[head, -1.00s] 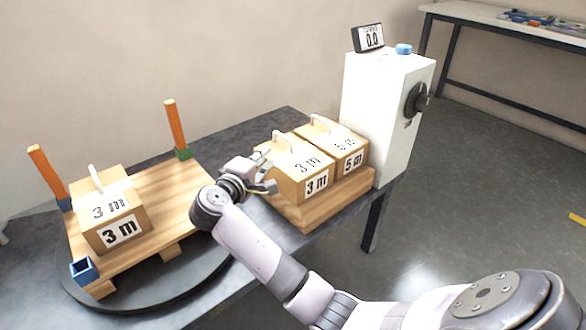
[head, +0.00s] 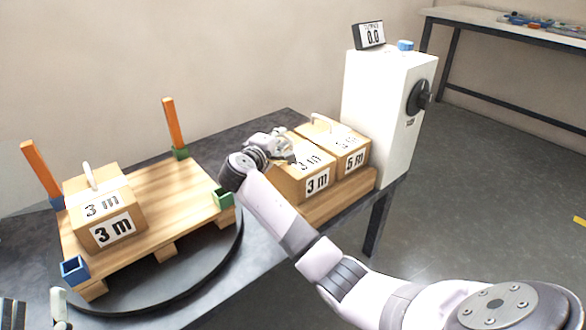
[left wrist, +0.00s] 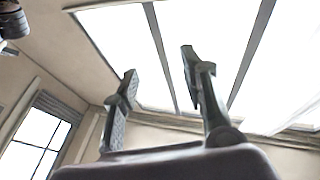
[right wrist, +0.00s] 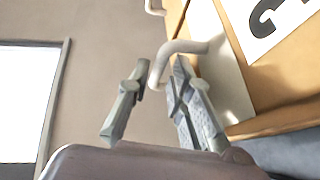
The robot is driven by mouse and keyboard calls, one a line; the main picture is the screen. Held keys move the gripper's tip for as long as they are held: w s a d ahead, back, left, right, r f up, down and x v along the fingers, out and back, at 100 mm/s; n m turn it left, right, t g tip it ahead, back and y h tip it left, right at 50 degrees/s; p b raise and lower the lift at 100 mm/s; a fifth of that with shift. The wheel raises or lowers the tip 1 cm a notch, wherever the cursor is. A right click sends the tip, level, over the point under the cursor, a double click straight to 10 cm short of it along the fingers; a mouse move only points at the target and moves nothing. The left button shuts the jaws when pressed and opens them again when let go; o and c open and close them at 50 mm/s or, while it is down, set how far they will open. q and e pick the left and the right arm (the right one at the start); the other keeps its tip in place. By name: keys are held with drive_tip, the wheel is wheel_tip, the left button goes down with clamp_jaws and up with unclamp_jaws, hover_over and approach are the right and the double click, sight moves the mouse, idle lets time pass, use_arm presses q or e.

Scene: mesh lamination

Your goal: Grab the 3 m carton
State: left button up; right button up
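A 3 m carton (head: 304,175) stands on the wooden pallet beside a 5 m carton (head: 350,150). My right gripper (head: 287,147) is over the left side of its top and hides its handle in the head view. In the right wrist view, the white handle (right wrist: 180,49) reaches between the tips of the open right gripper (right wrist: 158,80); firm contact cannot be told. Another 3 m carton (head: 102,205) with a white handle stands on the turntable pallet at left. My left gripper (left wrist: 158,62) is open and empty, pointing up at the ceiling windows.
The left pallet (head: 165,195) lies on a black turntable (head: 190,275), with orange posts (head: 173,122) and blue and green corner sockets (head: 222,198). A white machine (head: 380,115) with a display reading 0.0 stands behind the cartons. A bench (head: 500,30) is at the back right.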

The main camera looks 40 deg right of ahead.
drive_tip(key=x, duration=0.2)
drive_tip(key=shift+w+d+b, duration=0.2)
drive_tip(key=shift+d+b, duration=0.15)
use_arm(q)
drive_tip(key=s+r+t, duration=0.1)
drive_tip(key=r, duration=0.1)
drive_tip(key=s+r+t, duration=0.1)
drive_tip(key=t, duration=0.1)
drive_tip(key=shift+s+r+h, duration=0.1)
drive_tip(key=shift+r+h, duration=0.3)
use_arm(e)
drive_tip(key=shift+c, duration=0.2)
clamp_jaws()
